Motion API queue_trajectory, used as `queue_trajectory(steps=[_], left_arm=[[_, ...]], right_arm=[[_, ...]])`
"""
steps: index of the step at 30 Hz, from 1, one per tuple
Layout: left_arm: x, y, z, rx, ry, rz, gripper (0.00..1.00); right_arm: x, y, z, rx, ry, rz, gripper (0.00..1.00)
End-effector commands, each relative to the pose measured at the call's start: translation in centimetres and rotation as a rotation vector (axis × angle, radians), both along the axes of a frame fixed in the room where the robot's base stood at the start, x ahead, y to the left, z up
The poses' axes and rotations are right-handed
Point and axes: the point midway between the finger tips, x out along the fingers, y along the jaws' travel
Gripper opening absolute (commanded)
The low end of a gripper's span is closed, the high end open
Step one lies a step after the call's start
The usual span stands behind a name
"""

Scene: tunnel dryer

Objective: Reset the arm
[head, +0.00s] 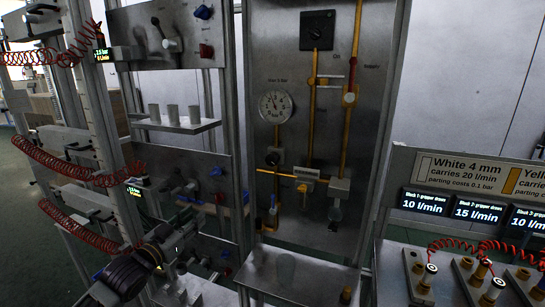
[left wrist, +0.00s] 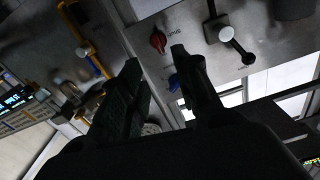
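My left gripper (head: 172,238) is at the lower left in the head view, in front of the left-hand rack of panels. In the left wrist view its two dark fingers (left wrist: 156,62) stand apart with nothing held between them. Past the fingertips are a red knob (left wrist: 158,41) and a blue knob (left wrist: 174,82) on a grey panel; both look apart from the fingers, though the blue one is partly hidden. My right gripper is not in view.
A central panel carries a round gauge (head: 275,106) and yellow pipes (head: 348,125). A small shelf (head: 176,125) with grey cylinders juts from the left rack. Coiled red hoses (head: 70,168) hang at the left. Several fittings stand on a bench at the lower right, below lit displays (head: 424,202).

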Motion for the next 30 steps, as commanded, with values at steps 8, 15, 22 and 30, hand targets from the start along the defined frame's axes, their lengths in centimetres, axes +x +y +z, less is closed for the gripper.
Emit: queue_trajectory(steps=[8,15,22,30], left_arm=[[2.0,3.5,-3.5,0.13,-0.002,0.067,0.32],[4.1,8.9,-9.7,0.237,0.061,0.152,0.32],[5.1,14.8,-17.5,0.332,0.16,0.238,0.32],[3.9,20.6,-27.9,0.41,0.305,0.316,0.32]], right_arm=[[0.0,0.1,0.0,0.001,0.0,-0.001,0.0],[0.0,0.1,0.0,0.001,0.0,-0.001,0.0],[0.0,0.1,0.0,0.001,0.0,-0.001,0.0],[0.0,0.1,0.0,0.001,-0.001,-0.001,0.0]])
